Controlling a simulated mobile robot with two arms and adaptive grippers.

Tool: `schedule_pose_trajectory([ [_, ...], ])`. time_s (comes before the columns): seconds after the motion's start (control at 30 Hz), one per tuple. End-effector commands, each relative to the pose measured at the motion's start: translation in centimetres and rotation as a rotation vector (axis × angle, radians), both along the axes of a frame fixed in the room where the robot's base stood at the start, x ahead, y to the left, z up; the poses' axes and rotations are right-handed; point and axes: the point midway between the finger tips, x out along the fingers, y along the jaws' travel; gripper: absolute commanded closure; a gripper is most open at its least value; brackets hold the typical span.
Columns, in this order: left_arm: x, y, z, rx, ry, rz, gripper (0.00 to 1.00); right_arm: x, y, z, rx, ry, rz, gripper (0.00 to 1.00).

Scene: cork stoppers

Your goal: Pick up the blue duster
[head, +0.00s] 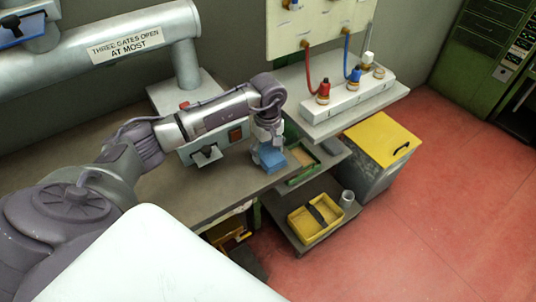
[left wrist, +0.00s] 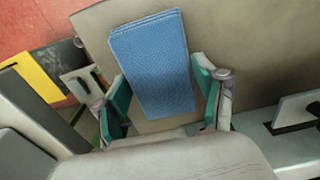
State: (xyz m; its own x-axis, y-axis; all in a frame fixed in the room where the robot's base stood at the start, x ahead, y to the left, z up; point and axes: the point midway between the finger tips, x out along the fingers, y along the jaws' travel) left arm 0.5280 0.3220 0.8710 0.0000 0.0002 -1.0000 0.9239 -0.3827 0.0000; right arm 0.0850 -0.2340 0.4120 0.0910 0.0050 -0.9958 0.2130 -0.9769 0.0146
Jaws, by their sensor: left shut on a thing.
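The blue duster (head: 272,160) is a folded blue cloth at the right end of the grey-brown bench (head: 215,188). My left gripper (head: 267,148) reaches down over it. In the left wrist view the duster (left wrist: 153,62) lies between the green finger pads of my left gripper (left wrist: 163,88), which is shut on it. I cannot tell whether the duster still touches the bench. My right gripper is not in view.
A grey box with a black lever (head: 205,153) stands close behind the arm. Right of the bench are a green-rimmed tray (head: 303,175), a yellow-lidded bin (head: 383,138) and a white rack (head: 350,98) with red and blue plugs. A yellow tray (head: 302,228) sits lower.

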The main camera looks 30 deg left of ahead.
Motion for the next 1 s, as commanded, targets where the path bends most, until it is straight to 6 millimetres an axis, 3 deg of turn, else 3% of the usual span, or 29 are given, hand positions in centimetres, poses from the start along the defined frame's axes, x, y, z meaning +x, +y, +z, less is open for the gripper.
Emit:
schedule_pose_trajectory([
  [0.43,0.1,0.1,0.7,0.001,-0.001,0.000,0.59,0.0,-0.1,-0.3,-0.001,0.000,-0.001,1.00],
  [0.67,0.2,0.1,4.0,0.001,-0.007,-0.001,0.59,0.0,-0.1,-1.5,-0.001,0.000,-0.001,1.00],
  [1.0,-1.9,-7.4,8.4,-0.001,-0.005,-0.006,0.59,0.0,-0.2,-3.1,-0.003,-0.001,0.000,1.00],
])
